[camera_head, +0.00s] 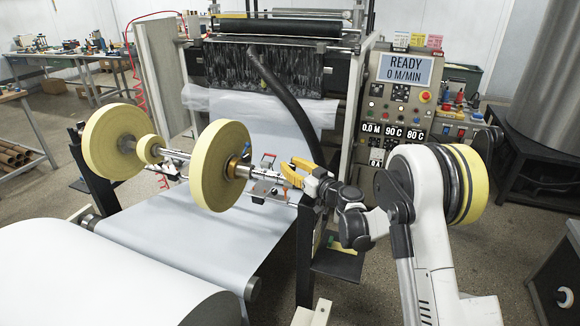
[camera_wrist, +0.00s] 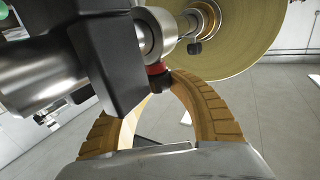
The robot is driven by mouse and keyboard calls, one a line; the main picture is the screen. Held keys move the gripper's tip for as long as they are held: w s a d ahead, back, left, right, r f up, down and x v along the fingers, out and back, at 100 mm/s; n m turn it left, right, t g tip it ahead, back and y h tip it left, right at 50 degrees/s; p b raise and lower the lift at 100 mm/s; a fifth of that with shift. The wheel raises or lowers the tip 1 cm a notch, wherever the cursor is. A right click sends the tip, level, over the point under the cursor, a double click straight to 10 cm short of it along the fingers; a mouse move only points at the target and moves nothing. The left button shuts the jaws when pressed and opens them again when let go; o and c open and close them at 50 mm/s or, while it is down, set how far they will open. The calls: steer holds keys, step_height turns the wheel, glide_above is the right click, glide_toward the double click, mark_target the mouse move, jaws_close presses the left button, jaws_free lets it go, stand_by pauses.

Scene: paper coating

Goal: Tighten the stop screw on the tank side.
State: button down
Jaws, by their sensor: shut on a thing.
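The stop screw (camera_wrist: 157,70) shows a small red part in the wrist view, beside a black block (camera_wrist: 110,60) at the end of the metal shaft (camera_wrist: 40,80). My gripper (camera_wrist: 163,78) has its two curved orange fingers closed around the red part. The fingertips partly hide the screw, so its thread cannot be seen. In the head view my gripper (camera_head: 288,171) is at the right, tank-side end of the shaft (camera_head: 178,155). The screw itself is too small to make out there.
A large yellow roll disc (camera_head: 220,165) sits on the shaft left of my gripper, with another disc (camera_head: 112,142) farther left. The control panel (camera_head: 403,70) reads READY, 0 M/MIN. A metal tank (camera_head: 475,45) stands at the back right. A white paper web (camera_head: 190,240) runs below.

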steer(key=m+t+h, duration=0.1)
steer(key=m+h, duration=0.1)
steer(key=h, duration=0.1)
steer(key=m+t+h+b, duration=0.1)
steer(key=m+t+h, duration=0.1)
steer(key=shift+a+f+h, duration=0.1)
steer(key=shift+a+h, duration=0.05)
steer(key=shift+h, duration=0.25)
steer(key=m+h, duration=0.4)
steer(key=h, duration=0.1)
steer(key=shift+t+h+b, duration=0.4)
steer(key=m+g+h, duration=0.1)
steer(key=m+h, duration=0.2)
steer(key=h, duration=0.2)
steer(key=shift+d+m+g+h, duration=0.1)
steer(key=shift+m+g+h, duration=0.65)
steer(key=shift+m+h, duration=0.55)
steer(key=shift+d+m+g+h, duration=0.1)
steer(key=shift+m+g+h, duration=0.75)
steer(key=shift+h, duration=0.75)
steer(key=c, duration=1.1)
jaws_free()
